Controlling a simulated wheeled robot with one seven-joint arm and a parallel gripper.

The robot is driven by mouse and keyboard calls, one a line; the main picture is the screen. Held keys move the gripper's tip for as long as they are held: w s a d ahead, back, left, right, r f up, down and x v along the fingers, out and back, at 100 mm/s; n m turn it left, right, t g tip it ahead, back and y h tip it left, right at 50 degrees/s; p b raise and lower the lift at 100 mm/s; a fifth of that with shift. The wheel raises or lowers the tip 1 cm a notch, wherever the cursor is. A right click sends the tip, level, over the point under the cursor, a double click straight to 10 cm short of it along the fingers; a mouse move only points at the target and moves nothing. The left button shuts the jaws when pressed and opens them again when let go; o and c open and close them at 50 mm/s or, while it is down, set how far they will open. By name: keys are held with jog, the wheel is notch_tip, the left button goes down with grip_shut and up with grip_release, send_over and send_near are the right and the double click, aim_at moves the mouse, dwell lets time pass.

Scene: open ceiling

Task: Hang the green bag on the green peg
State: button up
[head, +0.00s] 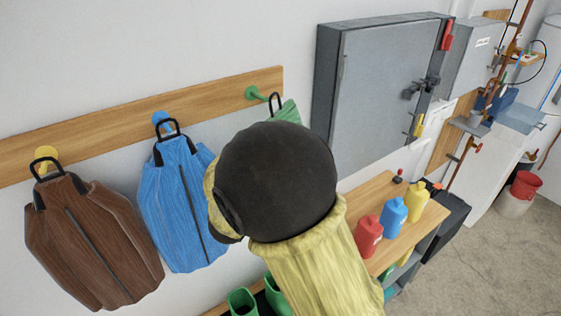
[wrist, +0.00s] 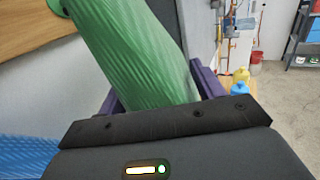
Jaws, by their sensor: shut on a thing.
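The green peg (head: 254,93) sticks out of the wooden wall rail at its right end. The green bag (head: 288,112) is mostly hidden behind my dark round arm joint in the head view; its top and black loop show. The loop is close beside the peg's tip; I cannot tell whether it is around the peg. In the wrist view the green bag (wrist: 140,50) rises from between the purple fingers of my gripper (wrist: 157,92), which is shut on it. The green peg (wrist: 58,6) shows at the top left there. My gripper is hidden in the head view.
A brown bag (head: 90,240) hangs at the yellow peg (head: 47,153) and a blue bag (head: 180,205) at the blue peg (head: 162,119). A grey wall cabinet (head: 375,90) stands right of the rail. Red, blue and yellow bottles (head: 393,215) stand on a wooden bench below.

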jog(key=shift+w+a+f, duration=0.2)
jog(key=shift+w+a, duration=0.35)
jog(key=shift+w, duration=0.2)
jog(key=shift+w+a+f, duration=0.25)
jog(key=shift+w+a, duration=0.25)
jog(key=shift+w, duration=0.3)
jog(key=shift+w+a+f, duration=0.2)
jog(key=shift+w+a, duration=0.35)
jog(key=shift+w, duration=0.2)
jog(key=o, duration=1.3)
jog(key=shift+w+a, duration=0.1)
jog(key=shift+w, duration=0.05)
jog(key=shift+f, duration=0.1)
